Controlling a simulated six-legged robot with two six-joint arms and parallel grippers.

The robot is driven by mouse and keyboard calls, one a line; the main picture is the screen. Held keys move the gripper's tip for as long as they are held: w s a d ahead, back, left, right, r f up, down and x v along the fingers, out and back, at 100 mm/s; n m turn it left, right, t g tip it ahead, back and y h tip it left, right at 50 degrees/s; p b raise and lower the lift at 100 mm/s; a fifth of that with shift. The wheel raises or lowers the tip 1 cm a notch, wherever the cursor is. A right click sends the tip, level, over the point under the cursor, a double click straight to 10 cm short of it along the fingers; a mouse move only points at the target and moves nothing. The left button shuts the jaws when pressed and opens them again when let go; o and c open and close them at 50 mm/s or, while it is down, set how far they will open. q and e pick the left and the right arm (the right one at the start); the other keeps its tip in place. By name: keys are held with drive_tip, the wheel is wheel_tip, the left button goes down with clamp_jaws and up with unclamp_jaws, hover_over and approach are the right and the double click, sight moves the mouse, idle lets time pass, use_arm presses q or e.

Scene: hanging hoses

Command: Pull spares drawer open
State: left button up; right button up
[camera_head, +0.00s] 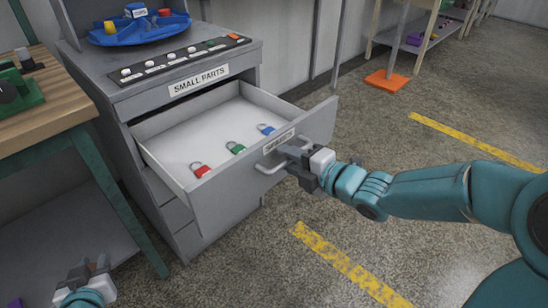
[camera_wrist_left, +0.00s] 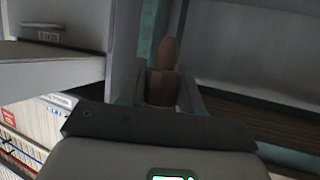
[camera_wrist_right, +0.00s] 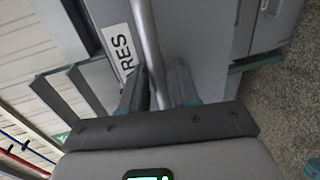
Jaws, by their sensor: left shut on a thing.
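The spares drawer (camera_head: 225,183) is pulled well out of the grey cabinet (camera_head: 190,238), and its light interior shows. A red padlock (camera_head: 201,170), a green padlock (camera_head: 236,148) and a blue padlock (camera_head: 266,129) lie in it. The drawer's bar handle (camera_head: 268,168) is on its front by the SPARES label (camera_wrist_right: 122,52). My right gripper (camera_head: 296,158) is at the handle; in the right wrist view its fingers (camera_wrist_right: 157,90) stand apart on either side of the bar (camera_wrist_right: 147,40). My left gripper (camera_head: 90,270) is low at the left, shut on a brown object (camera_wrist_left: 163,82).
A blue round tray (camera_head: 138,30) and a dark strip with several knobs sit on the cabinet top. A wooden-topped bench (camera_head: 50,108) with a green device stands at the left. Floor right of the drawer is open, with yellow lines and an orange plate (camera_head: 387,79).

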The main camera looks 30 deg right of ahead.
drive_tip(key=p+v, duration=0.3)
drive_tip(key=v, duration=0.9)
drive_tip(key=shift+p, duration=0.3)
drive_tip(key=shift+a, duration=0.15)
